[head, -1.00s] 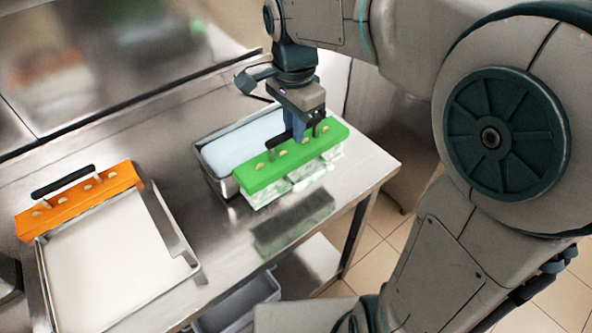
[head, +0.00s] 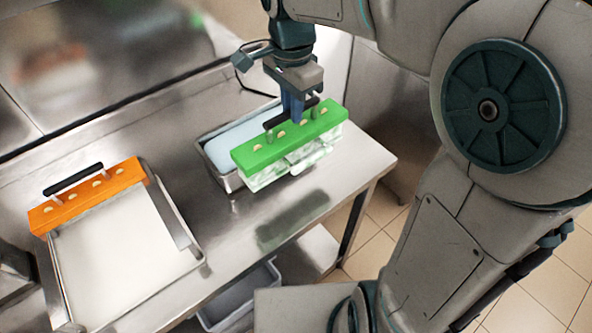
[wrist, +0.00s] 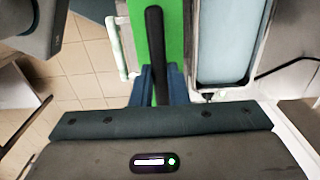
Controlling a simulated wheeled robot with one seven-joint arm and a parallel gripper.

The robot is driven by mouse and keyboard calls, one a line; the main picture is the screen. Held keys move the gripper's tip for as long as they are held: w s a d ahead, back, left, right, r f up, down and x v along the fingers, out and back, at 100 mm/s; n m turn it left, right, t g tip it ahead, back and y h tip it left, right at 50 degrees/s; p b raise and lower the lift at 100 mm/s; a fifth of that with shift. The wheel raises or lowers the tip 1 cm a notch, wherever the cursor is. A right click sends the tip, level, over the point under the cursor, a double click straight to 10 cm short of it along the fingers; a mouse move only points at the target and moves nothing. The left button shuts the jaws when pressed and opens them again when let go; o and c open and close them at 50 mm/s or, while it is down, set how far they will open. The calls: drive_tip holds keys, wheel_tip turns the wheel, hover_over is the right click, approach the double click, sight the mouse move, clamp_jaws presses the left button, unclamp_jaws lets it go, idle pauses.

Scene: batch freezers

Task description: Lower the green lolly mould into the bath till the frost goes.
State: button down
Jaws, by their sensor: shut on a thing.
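The green lolly mould (head: 262,154) has a black bar handle, a row of lolly sticks on top and frosty, whitish moulds below. My gripper (head: 293,118) is shut on its handle and holds it up in the air. In the head view the mould hangs level in front of the bath (head: 224,182), a steel tank of pale blue liquid, and covers part of it. In the wrist view the black handle (wrist: 155,50) lies between my fingers (wrist: 158,85), and the bath's liquid (wrist: 226,40) shows to the right of the mould, apart from it.
An orange lolly mould (head: 88,196) rests at the back edge of a shallow white-floored tray (head: 201,265) on the left. The steel table (head: 335,172) is bare between tray and bath. A grey bin (head: 240,300) sits below the table.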

drive_tip(key=w+a+p, duration=0.6)
drive_tip(key=w+a, duration=0.3)
drive_tip(key=w, duration=0.4)
drive_tip(key=shift+w+f, duration=0.2)
drive_tip(key=shift+f, duration=0.05)
idle(0.6)
drive_tip(key=shift+f, duration=0.3)
idle(1.1)
wheel_tip(320, 180, down, 10)
drive_tip(key=b, duration=0.7)
drive_tip(key=shift+r, duration=0.15)
idle(0.8)
idle(2.3)
